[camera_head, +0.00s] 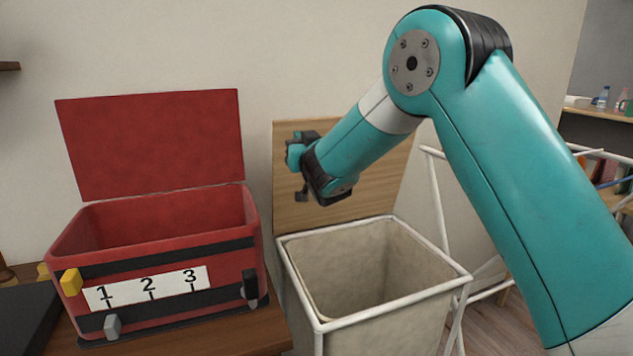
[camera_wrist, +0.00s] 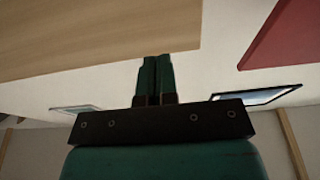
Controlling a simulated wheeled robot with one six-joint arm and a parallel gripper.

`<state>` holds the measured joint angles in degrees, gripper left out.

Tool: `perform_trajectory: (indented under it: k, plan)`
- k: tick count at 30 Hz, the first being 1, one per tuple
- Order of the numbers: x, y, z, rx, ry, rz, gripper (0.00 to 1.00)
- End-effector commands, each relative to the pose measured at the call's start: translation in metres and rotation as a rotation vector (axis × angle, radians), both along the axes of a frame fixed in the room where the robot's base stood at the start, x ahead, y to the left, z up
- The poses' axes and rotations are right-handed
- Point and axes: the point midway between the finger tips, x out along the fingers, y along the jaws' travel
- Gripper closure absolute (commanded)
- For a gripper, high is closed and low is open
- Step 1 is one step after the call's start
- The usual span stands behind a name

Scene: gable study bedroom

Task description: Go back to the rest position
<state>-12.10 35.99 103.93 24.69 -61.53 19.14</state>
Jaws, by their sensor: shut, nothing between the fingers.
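My gripper (camera_head: 293,156) is raised in front of the upright wooden lid of the laundry basket, above its open top, in the head view. Its two teal fingers are closed together with nothing between them in the wrist view (camera_wrist: 155,75). My arm reaches in from the right, bent at the elbow.
An open red box (camera_head: 160,260) with a raised lid (camera_head: 150,145) and a 1-2-3 label stands on a wooden table (camera_head: 235,335) at left. The open basket (camera_head: 375,320) with its wooden lid (camera_head: 290,215) stands right of it. A white rack (camera_head: 437,200) is behind my arm. A shelf (camera_head: 598,118) is far right.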

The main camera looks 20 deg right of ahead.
Motion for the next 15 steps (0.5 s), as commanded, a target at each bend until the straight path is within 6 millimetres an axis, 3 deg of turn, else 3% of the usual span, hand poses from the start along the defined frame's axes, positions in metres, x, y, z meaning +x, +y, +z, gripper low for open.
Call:
perform_trajectory:
  k: [1,9,15]
  plan:
    - [-0.012,0.001,-0.010,0.001,0.001,0.001,1.00]
    - [-0.073,0.005,-0.025,0.000,0.001,0.008,1.00]
    - [-0.094,0.005,-0.026,0.000,0.000,0.007,1.00]
